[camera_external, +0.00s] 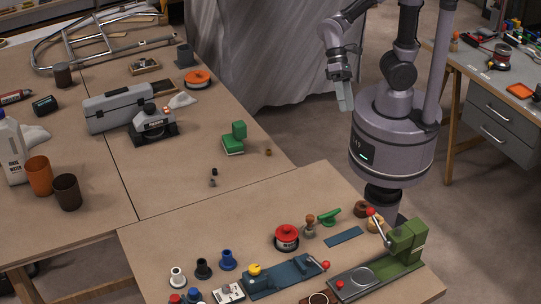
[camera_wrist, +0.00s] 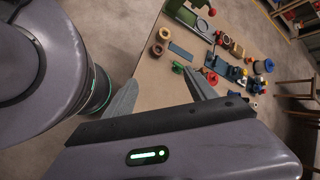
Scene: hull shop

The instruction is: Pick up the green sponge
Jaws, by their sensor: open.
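A green block-like thing (camera_external: 232,146) with a pale lower edge lies on the wooden table in the external view, and looks like the green sponge. A second green block part (camera_external: 239,130) rises right behind it; I cannot tell whether the two are joined. My gripper (camera_external: 344,104) hangs open and empty, pointing down, to the right of the green blocks and beyond the table edge. In the wrist view my open gripper (camera_wrist: 161,79) shows two grey fingers with nothing between them. I cannot make out the sponge in the wrist view.
A small brown piece (camera_external: 268,152) lies right of the green blocks. A sander-like tool (camera_external: 153,124) and grey toolbox (camera_external: 118,108) stand to the left. The front table holds a green press (camera_external: 405,243), a red-topped tin (camera_external: 287,237) and a green-handled tool (camera_external: 328,214).

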